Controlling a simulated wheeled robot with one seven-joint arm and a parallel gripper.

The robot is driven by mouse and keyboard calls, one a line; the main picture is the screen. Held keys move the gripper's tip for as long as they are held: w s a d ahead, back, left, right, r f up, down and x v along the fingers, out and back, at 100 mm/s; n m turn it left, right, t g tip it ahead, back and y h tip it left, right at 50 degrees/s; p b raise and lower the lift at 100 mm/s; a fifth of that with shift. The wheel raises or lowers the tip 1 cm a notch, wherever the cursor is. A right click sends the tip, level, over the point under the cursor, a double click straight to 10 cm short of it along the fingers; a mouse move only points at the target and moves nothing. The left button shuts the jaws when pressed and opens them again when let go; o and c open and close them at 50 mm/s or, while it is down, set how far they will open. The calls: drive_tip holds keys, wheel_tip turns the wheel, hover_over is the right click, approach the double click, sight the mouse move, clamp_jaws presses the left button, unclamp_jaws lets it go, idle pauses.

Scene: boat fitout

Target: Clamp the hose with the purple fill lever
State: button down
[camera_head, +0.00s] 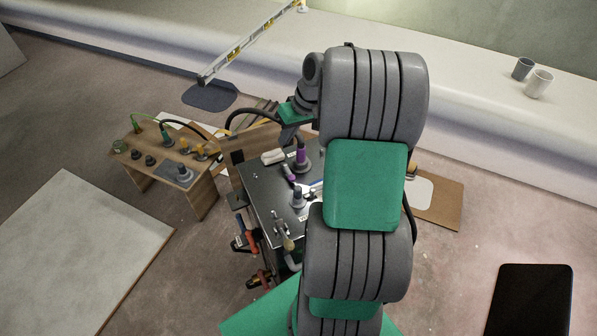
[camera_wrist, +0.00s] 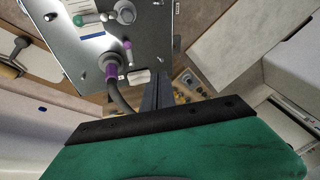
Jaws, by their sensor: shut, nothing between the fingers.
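A grey metal panel (camera_head: 262,195) tops a unit left of my arm. A grey hose fitting with a purple band (camera_head: 301,158) stands near its far edge. In the wrist view a dark hose (camera_wrist: 119,96) runs out of the purple-banded fitting (camera_wrist: 111,64). A small purple-tipped lever (camera_wrist: 127,45) sits beside it; which way it is set is unclear. My gripper (camera_head: 287,135) hangs by the panel's far edge, near the banded fitting. In the wrist view my gripper (camera_wrist: 158,88) is shut and empty, to the right of the hose and apart from it. My arm hides the panel's right part.
A small wooden bench (camera_head: 189,181) with several fittings stands left of the panel. Levers with coloured handles (camera_head: 247,228) stick out at the panel unit's near-left side. A long spirit level (camera_head: 243,45) and two cups (camera_head: 539,83) rest on the ledge behind. A white board (camera_head: 75,245) lies left.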

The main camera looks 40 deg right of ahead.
drive_tip(key=s+d+f+t+y+b, duration=0.1)
drive_tip(key=s+d+f+t, duration=0.1)
drive_tip(key=d+f, duration=0.8)
drive_tip(key=s+d, duration=0.1)
drive_tip(key=d, duration=0.2)
drive_tip(key=shift+d+f+m, duration=0.15)
drive_tip(key=shift+d+m, duration=0.1)
drive_tip(key=shift+m, duration=0.05)
approach(287, 171)
drive_tip(key=shift+y, duration=0.3)
drive_tip(key=d+f, duration=0.2)
drive_tip(key=w+d+f, duration=0.1)
drive_tip(key=d+f, duration=0.1)
drive_tip(key=shift+f, duration=0.35)
drive_tip(key=a, duration=0.2)
drive_tip(key=a+f, duration=0.1)
drive_tip(key=a, duration=0.1)
drive_tip(key=shift+w+p, duration=0.35)
